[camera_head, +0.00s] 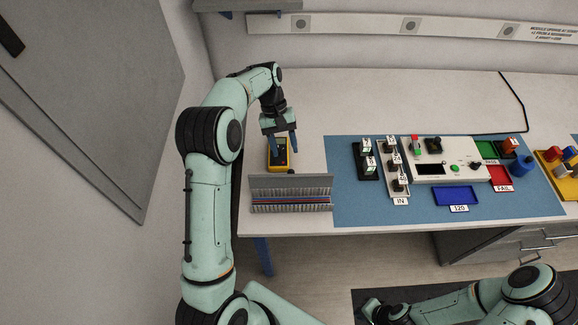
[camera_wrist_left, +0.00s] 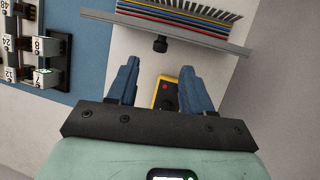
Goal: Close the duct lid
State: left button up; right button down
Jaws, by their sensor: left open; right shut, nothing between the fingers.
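The grey duct (camera_head: 290,207) lies near the front left of the table, with slotted walls and coloured wires showing inside; it also shows in the left wrist view (camera_wrist_left: 190,18). Its lid (camera_head: 290,184) stands raised along the duct's rear edge and appears edge-on in the left wrist view (camera_wrist_left: 215,41). A black knob (camera_wrist_left: 160,44) sticks out from the lid's rear face. My left gripper (camera_head: 283,150) is open and empty behind the lid, pointing down, with the knob ahead of its fingertips (camera_wrist_left: 159,66). My right gripper (camera_head: 370,311) is shut and empty, low at the front.
A yellow meter (camera_head: 279,165) lies beneath and behind my left gripper. A blue mat (camera_head: 350,208) to the right bears labelled blocks, a control panel (camera_head: 430,150) and a blue tray (camera_head: 455,195). The table's front edge is just before the duct. A wall stands at left.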

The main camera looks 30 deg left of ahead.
aim_at(291, 170)
pick_arm(q)
jog(key=b+x, duration=0.1)
jog(key=x, duration=0.6)
jog(key=shift+s+f, duration=0.2)
jog(key=shift+w+d+f, duration=0.1)
jog(key=shift+d+f, duration=0.05)
jog(key=shift+f, duration=0.15)
pick_arm(e)
jog(key=shift+s+f, duration=0.75)
jog(key=shift+s, duration=0.2)
pick_arm(q)
jog(key=shift+c, duration=0.3)
grip_shut()
pick_arm(e)
jog(key=shift+s, duration=0.1)
